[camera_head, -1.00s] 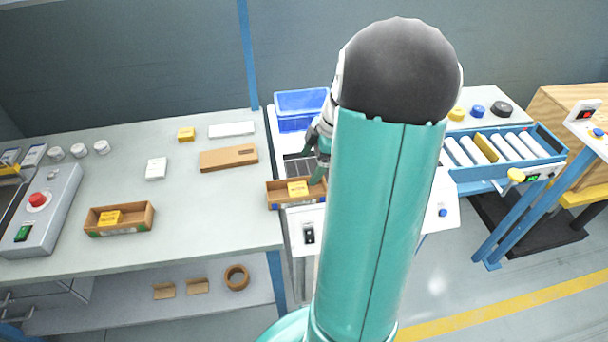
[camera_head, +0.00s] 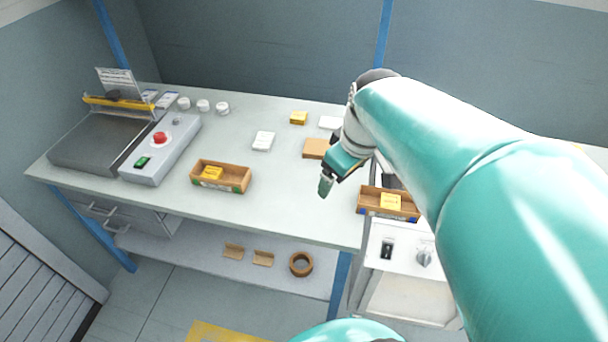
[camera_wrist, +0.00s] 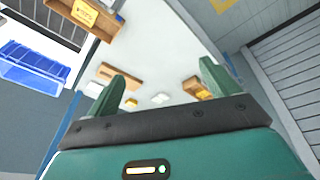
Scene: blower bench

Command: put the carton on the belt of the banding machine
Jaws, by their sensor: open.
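One open brown carton (camera_head: 220,177) with a yellow box (camera_head: 212,172) inside stands on the grey bench, left of my gripper. A second similar carton (camera_head: 373,204), also holding a yellow box, sits on the white machine (camera_head: 405,242) to the right of my gripper. My gripper (camera_head: 329,184) is open and empty above the bench's right part, apart from both cartons. In the wrist view, the bench carton (camera_wrist: 192,84) shows beyond the right finger, and the other carton (camera_wrist: 66,10) at the upper left. My arm hides much of the white machine, so its belt is hardly visible.
A grey machine (camera_head: 90,145) with a red button stands at the bench's left end. White boxes (camera_head: 264,140), a yellow box (camera_head: 299,118) and a flat brown box (camera_head: 315,149) lie behind. A blue bin (camera_wrist: 35,68) shows in the wrist view. The bench front between the cartons is clear.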

